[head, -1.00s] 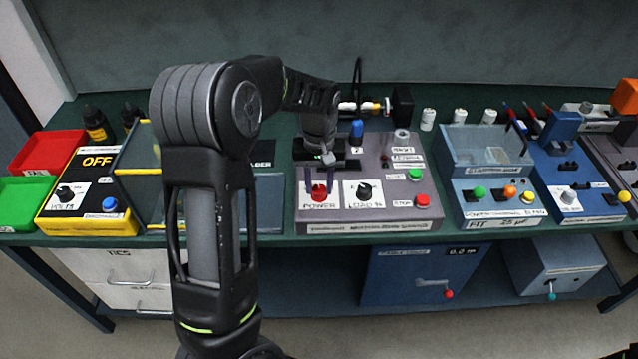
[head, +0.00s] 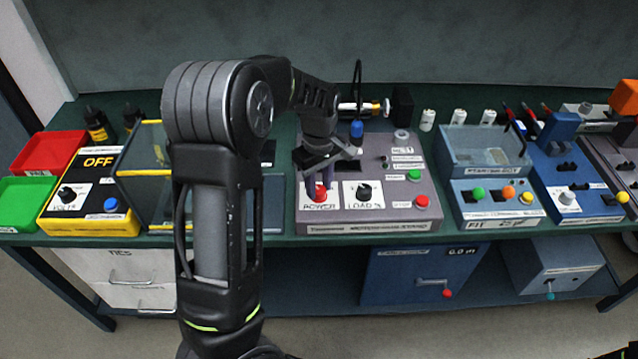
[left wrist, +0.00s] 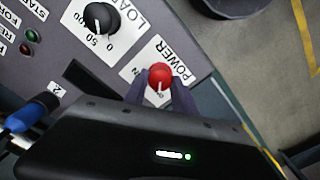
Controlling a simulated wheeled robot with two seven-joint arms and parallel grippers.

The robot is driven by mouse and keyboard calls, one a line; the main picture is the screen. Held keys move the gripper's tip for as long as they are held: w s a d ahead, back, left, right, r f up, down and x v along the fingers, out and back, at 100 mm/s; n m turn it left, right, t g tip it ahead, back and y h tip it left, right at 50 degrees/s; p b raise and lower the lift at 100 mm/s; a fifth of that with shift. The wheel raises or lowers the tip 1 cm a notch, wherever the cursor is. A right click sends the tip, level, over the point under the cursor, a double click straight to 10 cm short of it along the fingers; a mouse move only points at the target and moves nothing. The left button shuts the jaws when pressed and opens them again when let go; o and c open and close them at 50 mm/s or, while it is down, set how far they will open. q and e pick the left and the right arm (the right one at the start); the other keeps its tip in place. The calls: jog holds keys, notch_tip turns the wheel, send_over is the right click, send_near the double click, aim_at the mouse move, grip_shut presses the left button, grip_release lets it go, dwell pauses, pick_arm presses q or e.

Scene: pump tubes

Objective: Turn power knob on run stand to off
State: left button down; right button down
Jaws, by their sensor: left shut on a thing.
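The run stand (head: 400,218) is a grey sloped panel in the middle of the bench. Its red power knob (head: 320,192) sits at the panel's left, above a POWER label. In the left wrist view the red knob (left wrist: 160,76) lies between the two purple-grey fingers, with a white pointer mark on it. My left gripper (head: 320,182) is shut on the power knob from above, its body turned at a slant. The knob's exact setting is hard to read because the fingers cover part of its plate.
The black LOAD % knob (head: 364,191) sits just right of the power knob. Green (head: 414,174) and red (head: 422,200) buttons are at the panel's right. A blue-capped part (head: 356,129) stands behind the gripper. A clear-walled blue box (head: 484,158) is further right.

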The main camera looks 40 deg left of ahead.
aim_at(319, 189)
dwell(0.3)
pick_arm(q)
jog(key=c, duration=1)
grip_release()
notch_tip(319, 189, up, 8)
jog(key=shift+f+b, duration=0.1)
jog(key=shift+b, duration=0.3)
